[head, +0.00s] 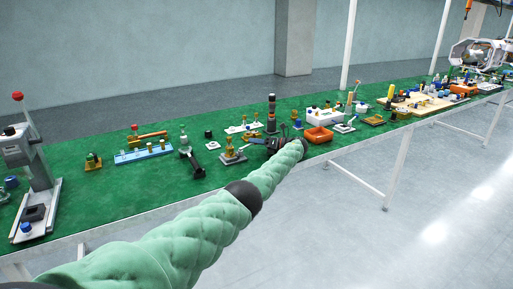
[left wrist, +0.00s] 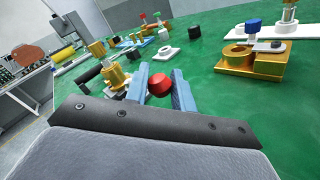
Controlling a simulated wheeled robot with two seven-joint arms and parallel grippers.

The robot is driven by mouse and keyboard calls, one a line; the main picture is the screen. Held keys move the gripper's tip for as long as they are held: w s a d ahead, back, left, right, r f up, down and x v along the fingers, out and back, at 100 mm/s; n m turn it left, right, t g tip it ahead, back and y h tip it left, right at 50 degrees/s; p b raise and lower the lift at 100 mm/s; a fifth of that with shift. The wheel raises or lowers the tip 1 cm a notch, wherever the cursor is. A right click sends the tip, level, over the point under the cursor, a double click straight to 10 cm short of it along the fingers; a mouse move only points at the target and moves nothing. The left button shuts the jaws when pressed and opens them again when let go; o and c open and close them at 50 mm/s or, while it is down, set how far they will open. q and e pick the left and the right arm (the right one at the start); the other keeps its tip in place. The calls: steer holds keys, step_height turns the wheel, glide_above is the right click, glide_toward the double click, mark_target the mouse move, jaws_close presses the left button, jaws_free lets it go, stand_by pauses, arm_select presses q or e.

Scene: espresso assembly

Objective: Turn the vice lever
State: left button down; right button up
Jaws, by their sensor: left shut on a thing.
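A red ball-shaped knob (left wrist: 160,84) sits between the blue fingers of my left gripper (left wrist: 161,82) in the left wrist view. The gripper is shut on this knob. Just left of it is a gold and grey fixture (left wrist: 115,76), partly hidden by a finger; I cannot clearly see how the knob joins it. In the head view, my left gripper (head: 266,142) is low over the front part of the green table, and its own body hides the knob. A small grey-based fixture (head: 232,157) stands just left of it. My right gripper is not in view.
An orange bin (head: 319,135) stands close to the right of the gripper. A gold block fixture (left wrist: 250,66) is at the right in the wrist view. A tall press-like stand (head: 38,180) is at far left. Bare green table (head: 125,190) lies front left.

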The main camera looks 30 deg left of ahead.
arm_select(q)
steer(key=shift+a+f+g+b, duration=0.2)
steer(key=shift+f+g+b, duration=0.1)
steer(key=shift+b, duration=0.1)
stand_by(0.3)
steer(key=c, duration=1.2)
jaws_free()
steer(key=shift+a, duration=0.2)
steer(key=shift+c, duration=0.2)
steer(key=shift+r, duration=0.1)
steer(key=shift+d+r, duration=0.1)
